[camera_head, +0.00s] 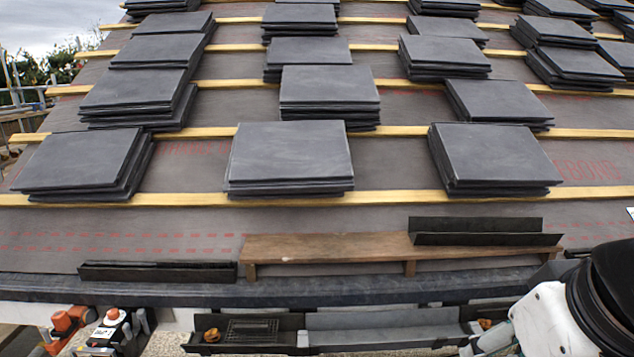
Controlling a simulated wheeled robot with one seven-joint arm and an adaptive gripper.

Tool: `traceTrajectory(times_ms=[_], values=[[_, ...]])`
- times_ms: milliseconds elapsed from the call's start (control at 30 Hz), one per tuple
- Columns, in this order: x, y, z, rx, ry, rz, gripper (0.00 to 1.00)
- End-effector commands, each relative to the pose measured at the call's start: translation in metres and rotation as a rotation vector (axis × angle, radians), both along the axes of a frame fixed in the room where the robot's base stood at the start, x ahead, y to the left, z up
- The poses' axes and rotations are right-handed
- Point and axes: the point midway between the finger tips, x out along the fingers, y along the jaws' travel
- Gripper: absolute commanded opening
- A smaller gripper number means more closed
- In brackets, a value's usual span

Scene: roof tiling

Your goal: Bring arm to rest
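My arm shows at the lower right of the head view, as a white and black link cut off by the picture's edge. My gripper is not in view, so I cannot see whether it is open or what it holds. No other object is named by the task.
Stacks of grey tiles (290,152) lie on wooden battens (190,198) across the sloping roof. A wooden plank (330,247) bears a dark angled piece (475,231). A dark strip (158,272) lies to its left. Below the eave is a black tray (208,322).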

Motion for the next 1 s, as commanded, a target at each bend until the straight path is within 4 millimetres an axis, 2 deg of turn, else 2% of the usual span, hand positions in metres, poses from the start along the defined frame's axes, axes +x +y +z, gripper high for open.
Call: traceTrajectory(times_ms=[200,367,400,767,1000], values=[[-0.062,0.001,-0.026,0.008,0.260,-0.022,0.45],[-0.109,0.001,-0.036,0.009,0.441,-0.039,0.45],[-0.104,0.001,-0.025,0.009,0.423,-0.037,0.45],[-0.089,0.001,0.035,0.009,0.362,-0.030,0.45],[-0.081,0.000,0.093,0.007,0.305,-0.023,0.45]])
